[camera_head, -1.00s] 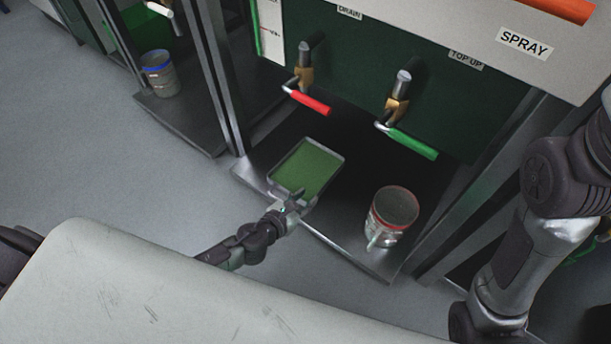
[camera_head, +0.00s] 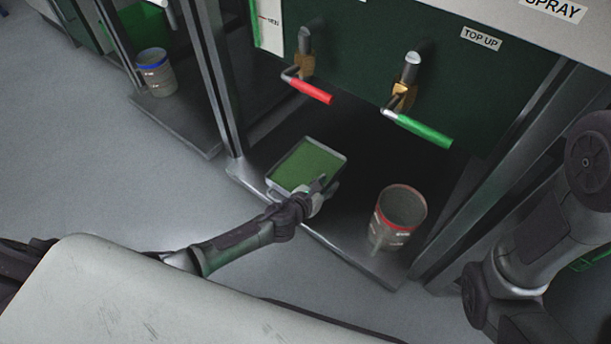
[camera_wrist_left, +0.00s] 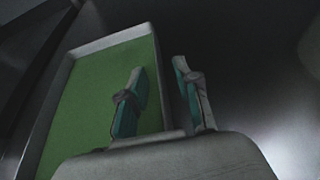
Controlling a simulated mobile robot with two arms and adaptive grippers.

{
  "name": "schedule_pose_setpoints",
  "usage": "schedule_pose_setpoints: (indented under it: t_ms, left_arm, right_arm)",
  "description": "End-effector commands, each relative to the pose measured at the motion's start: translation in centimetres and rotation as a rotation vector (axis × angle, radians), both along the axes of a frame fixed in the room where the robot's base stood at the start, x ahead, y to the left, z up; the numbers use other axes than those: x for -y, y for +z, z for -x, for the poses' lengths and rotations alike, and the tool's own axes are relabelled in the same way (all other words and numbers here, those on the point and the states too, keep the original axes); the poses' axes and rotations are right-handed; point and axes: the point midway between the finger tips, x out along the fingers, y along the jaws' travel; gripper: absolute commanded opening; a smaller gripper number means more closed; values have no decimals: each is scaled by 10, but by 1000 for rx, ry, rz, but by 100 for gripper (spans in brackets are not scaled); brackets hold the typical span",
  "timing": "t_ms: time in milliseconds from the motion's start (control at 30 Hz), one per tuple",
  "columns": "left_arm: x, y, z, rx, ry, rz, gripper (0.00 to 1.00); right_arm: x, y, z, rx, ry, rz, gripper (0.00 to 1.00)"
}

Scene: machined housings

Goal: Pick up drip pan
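The drip pan (camera_head: 308,166) is a shallow rectangular tray with a green floor and a grey rim, lying on the dark metal shelf. In the head view my left gripper (camera_head: 325,188) is at the pan's right side, near its near right corner. In the left wrist view the pan (camera_wrist_left: 85,105) fills the left part. There my left gripper (camera_wrist_left: 165,95) has its two fingers apart, one over the green floor and one outside the right wall. A gap shows on both sides of the wall, so the gripper looks open around it. My right gripper is out of view.
A red-rimmed can (camera_head: 400,215) stands on the shelf (camera_head: 345,238) right of the pan. A red-handled valve (camera_head: 308,85) and a green-handled valve (camera_head: 418,125) hang above. A blue-rimmed can (camera_head: 157,73) stands on another shelf, beyond metal posts.

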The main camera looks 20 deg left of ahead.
Motion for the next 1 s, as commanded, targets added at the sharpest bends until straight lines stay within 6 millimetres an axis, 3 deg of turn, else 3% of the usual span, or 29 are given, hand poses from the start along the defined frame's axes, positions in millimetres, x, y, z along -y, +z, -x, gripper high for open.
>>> schedule_pose_setpoints:
  t_ms: [67,267,1000]
  left_arm:
    - [0,0,0,0,0,0,32]
    - [0,0,0,0,0,0,1]
    - [0,7,-1,5,-1,0,0]
  right_arm:
    - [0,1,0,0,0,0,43]
    - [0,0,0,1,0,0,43]
    - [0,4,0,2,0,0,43]
